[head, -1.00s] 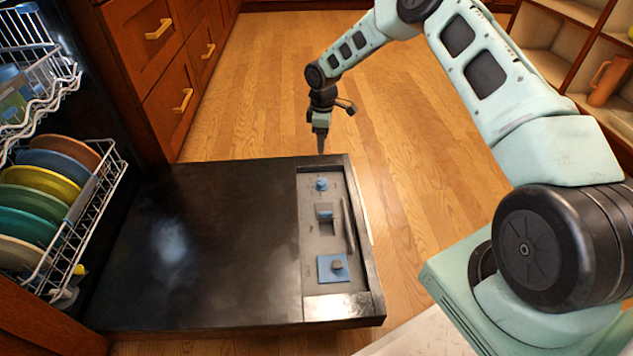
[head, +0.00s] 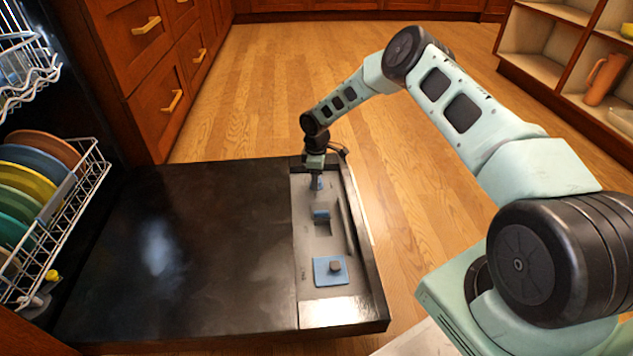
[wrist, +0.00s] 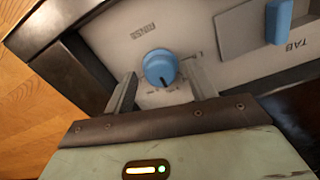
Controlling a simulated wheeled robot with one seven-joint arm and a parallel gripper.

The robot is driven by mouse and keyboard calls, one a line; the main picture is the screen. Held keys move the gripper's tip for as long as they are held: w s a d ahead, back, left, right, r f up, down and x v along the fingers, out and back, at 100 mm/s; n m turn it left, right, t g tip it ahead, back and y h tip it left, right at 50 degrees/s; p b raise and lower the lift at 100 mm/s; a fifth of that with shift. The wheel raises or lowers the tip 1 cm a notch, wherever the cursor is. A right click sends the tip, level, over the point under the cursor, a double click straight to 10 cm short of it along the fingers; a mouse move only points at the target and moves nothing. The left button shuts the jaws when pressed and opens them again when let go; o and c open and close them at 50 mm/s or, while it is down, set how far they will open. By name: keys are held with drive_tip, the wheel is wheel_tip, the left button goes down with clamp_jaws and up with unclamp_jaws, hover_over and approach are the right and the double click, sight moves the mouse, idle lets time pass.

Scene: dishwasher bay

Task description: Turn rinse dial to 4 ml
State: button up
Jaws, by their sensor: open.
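The rinse dial is a small blue round knob (wrist: 160,67) on the grey panel of the open dishwasher door. In the wrist view it sits just beyond and between the fingertips of my gripper (wrist: 158,88), with "RINSE" printed beside it. A dark pointer mark shows on the knob; the scale figures are too small to read. In the head view my gripper (head: 316,186) is directly over the far end of the panel and mostly covers the dial. The fingers are apart, with nothing held between them; I cannot tell whether either touches the knob.
A blue tab latch (wrist: 279,22) marked "TAB" lies beside the dial. A blue square with a grey knob (head: 334,267) is at the panel's near end. The dark door (head: 180,250) is bare. A rack of plates (head: 95,185) stands at left.

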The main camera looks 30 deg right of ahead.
drive_tip(key=shift+f, duration=0.2)
drive_tip(key=c, duration=1)
drive_tip(key=shift+r+m+p, duration=0.15)
drive_tip(key=shift+m+p, duration=0.25)
drive_tip(key=m+p, duration=0.2)
drive_tip(key=shift+m, duration=0.4)
drive_tip(key=shift+m+p, duration=0.9)
drive_tip(key=shift+m, duration=1.2)
drive_tip(key=o, duration=1)
